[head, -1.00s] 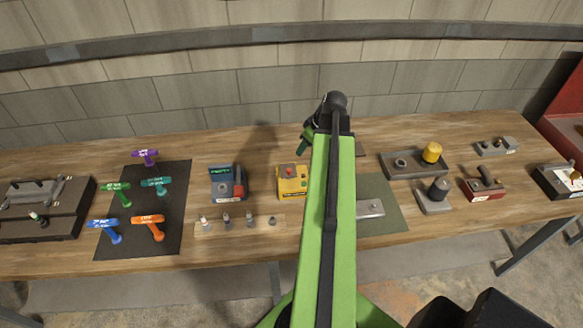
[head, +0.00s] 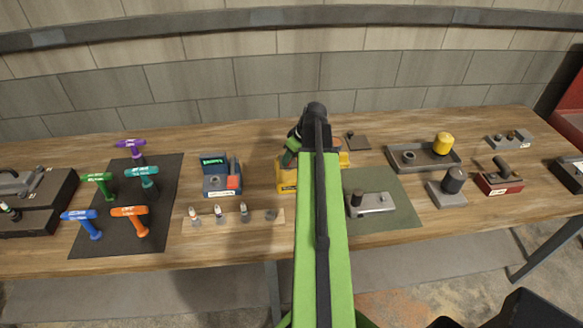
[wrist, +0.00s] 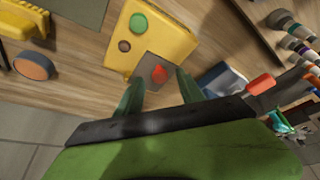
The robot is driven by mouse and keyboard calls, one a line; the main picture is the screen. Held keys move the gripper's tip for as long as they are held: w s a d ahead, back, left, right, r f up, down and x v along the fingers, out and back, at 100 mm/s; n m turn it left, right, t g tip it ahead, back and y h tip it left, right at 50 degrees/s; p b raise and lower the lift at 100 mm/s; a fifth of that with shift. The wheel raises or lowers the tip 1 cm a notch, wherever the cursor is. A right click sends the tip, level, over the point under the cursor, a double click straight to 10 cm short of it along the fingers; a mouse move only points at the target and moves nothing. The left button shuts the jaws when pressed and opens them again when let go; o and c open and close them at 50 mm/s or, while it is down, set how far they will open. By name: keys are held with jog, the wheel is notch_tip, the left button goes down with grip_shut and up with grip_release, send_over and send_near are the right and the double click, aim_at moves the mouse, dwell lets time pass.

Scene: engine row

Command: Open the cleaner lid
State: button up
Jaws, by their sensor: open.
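The cleaner appears to be the yellow box (head: 286,181) on the bench, largely hidden behind my arm in the head view. In the wrist view the yellow box (wrist: 157,36) shows a green button, a brown round spot and a grey lid plate (wrist: 150,82) with a red knob (wrist: 159,73). My gripper (wrist: 158,88) is open, with one green finger on each side of the lid area and the red knob between and just beyond the tips. I cannot tell whether the fingers touch the lid. The lid looks shut.
A blue device (head: 221,180) with a red part stands left of the box. A wooden strip (head: 205,228) with several small plugs lies in front. T-handled tools stand on a black mat (head: 155,225). A green mat (head: 395,212) with a metal part lies to the right.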

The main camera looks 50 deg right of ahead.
jog(key=shift+w+f, duration=0.15)
jog(key=shift+f, duration=0.4)
jog(key=shift+r, duration=0.1)
grip_shut()
dwell(0.9)
